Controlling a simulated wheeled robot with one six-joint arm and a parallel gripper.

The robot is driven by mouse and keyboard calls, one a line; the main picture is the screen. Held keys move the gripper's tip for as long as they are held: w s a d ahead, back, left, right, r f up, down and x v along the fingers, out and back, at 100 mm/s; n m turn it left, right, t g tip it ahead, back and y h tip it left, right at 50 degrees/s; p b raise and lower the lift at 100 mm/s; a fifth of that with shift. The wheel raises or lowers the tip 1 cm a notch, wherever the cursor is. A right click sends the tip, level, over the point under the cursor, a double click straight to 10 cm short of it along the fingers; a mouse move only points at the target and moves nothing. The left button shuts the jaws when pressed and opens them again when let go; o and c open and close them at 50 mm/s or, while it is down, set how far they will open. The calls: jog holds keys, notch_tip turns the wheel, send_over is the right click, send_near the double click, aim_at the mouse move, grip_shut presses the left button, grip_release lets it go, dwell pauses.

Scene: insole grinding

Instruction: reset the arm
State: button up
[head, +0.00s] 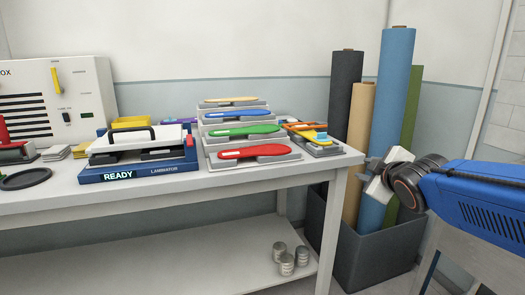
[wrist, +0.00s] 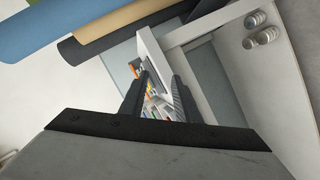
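My gripper (head: 372,168) is at the right of the head view, at the end of my blue arm, in front of the rolls and beside the right end of the bench. In the wrist view the two dark fingers of my gripper (wrist: 158,88) stand apart. Nothing shows held between them; bench items appear in the gap, farther off. The white bench (head: 200,184) is to the left of my gripper, clear of it.
A bin (head: 372,245) of upright rolls, including a blue roll (head: 390,90), stands behind my gripper. A laminator (head: 140,174) reading READY and stepped insoles, including a red insole (head: 262,151), are on the bench. Several cans (head: 287,265) are on the lower shelf.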

jog(key=s+f+m+g, duration=0.4)
jog(key=s+f, duration=0.5)
jog(key=s, duration=0.5)
jog(key=s+f+m+g, duration=0.5)
jog(key=s+f+m, duration=0.2)
jog(key=s, duration=0.7)
jog(key=shift+s+a+f+m, duration=0.15)
jog(key=shift+f+m, duration=0.15)
jog(key=shift+f, duration=0.6)
